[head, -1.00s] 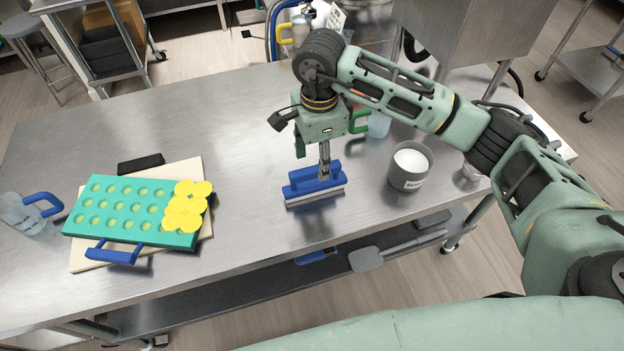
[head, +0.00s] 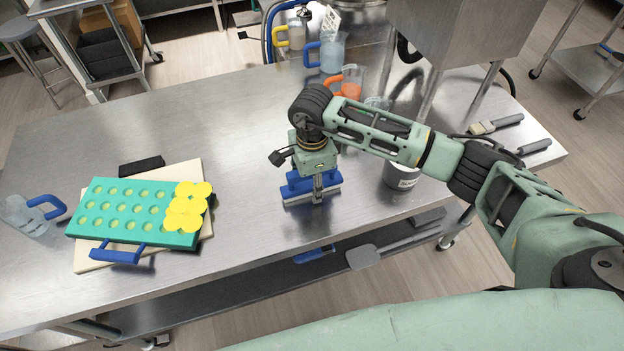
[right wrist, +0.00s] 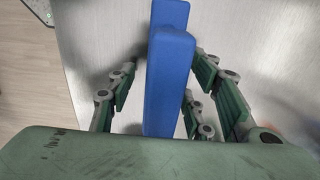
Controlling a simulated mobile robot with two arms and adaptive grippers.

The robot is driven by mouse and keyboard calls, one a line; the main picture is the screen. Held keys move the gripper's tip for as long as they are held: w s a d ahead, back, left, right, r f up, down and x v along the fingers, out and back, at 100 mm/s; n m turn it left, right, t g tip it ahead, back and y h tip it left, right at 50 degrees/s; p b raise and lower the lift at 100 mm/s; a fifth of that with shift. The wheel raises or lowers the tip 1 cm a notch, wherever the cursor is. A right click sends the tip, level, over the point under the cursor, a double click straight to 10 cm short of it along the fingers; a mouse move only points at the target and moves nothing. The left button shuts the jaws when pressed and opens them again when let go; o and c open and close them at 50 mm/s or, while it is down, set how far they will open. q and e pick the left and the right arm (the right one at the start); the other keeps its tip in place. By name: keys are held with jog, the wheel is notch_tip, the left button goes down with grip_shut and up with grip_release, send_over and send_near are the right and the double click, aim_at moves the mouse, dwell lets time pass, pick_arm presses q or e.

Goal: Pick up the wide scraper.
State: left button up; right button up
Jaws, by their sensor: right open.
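The wide scraper (head: 297,186) lies on the steel table under my right gripper (head: 317,180) in the head view. It is blue with a pale strip along its front edge. My gripper's body hides part of it from above. In the right wrist view, the scraper's long blue part (right wrist: 170,75) runs between the open green-padded fingers of my right gripper (right wrist: 163,88). The fingers stand on both sides of it, with gaps visible. My left gripper is not in view.
A grey cup (head: 398,177) stands close to the right of the scraper, partly behind my arm. A green mold (head: 85,222) with yellow pieces lies on a pale board at the left. Pitchers (head: 332,52) stand at the back. The table's middle left is clear.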

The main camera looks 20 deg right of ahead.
jog(key=shift+c, duration=0.5)
grip_shut()
jog(key=shift+w+r, duration=0.1)
jog(key=shift+r, duration=0.05)
jog(key=shift+r, duration=0.2)
jog(key=r+b, duration=0.1)
jog(key=r, duration=0.1)
jog(key=r+b, duration=0.1)
jog(key=shift+s+r+b, duration=0.3)
jog(key=s+r+b, duration=0.3)
jog(key=s+r, duration=0.3)
jog(key=s, duration=0.5)
jog(key=shift+r, duration=0.4)
jog(key=c, duration=0.5)
grip_release()
jog(key=shift+s+a, duration=0.1)
grip_shut()
